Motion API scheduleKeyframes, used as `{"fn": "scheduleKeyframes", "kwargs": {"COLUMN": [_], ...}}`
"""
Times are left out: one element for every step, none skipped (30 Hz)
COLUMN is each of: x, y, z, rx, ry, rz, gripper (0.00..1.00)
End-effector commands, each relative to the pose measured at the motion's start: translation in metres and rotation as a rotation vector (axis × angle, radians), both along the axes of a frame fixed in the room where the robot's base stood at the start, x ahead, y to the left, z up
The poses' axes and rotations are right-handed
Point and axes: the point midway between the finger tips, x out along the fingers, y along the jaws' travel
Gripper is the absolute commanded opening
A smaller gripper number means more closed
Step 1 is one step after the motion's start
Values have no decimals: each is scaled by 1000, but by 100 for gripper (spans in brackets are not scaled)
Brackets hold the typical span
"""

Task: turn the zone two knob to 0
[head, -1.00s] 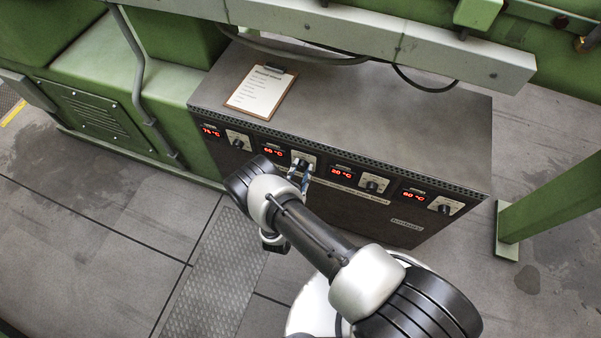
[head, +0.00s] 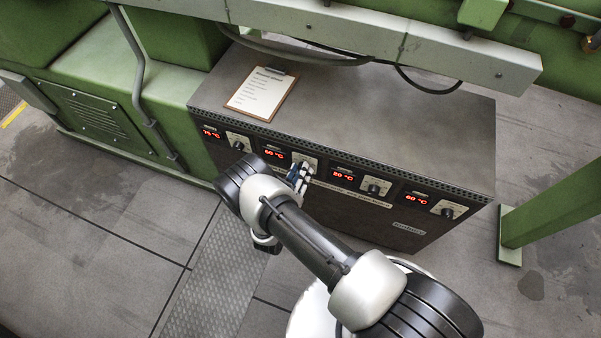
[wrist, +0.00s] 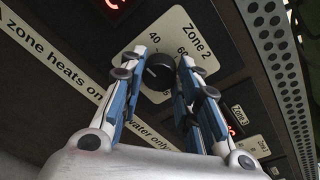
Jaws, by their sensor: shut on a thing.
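The zone two knob (wrist: 157,72) is a round black knob on a pale plate (wrist: 186,30) marked "Zone 2", with 40 and 60 readable in the wrist view. My gripper (wrist: 160,70) is at the knob, one finger on each side, shut on it. In the head view my gripper (head: 301,176) reaches the second plate (head: 306,160) from the left and hides the knob. The display (head: 273,154) beside that plate reads about 60 °C in red. The pointer of the knob is hard to make out.
The grey control cabinet (head: 400,130) carries other knobs: the first (head: 238,145), third (head: 373,189) and fourth (head: 447,213), each beside a red display. A clipboard (head: 262,93) lies on top. A green post (head: 560,195) stands at the right.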

Motion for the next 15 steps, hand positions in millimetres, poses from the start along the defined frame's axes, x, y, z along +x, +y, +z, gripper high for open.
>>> {"fn": "scheduleKeyframes", "kwargs": {"x": [0,0,0,0,0,0,0,0,0,0,0,0,0,0,0], "y": [0,0,0,0,0,0,0,0,0,0,1,1,1,1,1], "z": [-1,-1,-1,-1,-1,-1,-1,-1,-1,-1,-1,-1,-1,-1,-1], "rx": [-39,-65,-99,-123,-147,-177,-199,-221,-247,-267,-286,-308,-324,-341,-359], "ry": [17,26,38,47,55,66,74,81,92,98,106,114,120,125,131], "rz": [-1,-1,-1,-1,-1,-2,-2,-1,-1,-2,-1,-1,0,-1,-1], "gripper": [6,6,6,6,6,6,6,6,6,6,6,6,6,6,6]}}
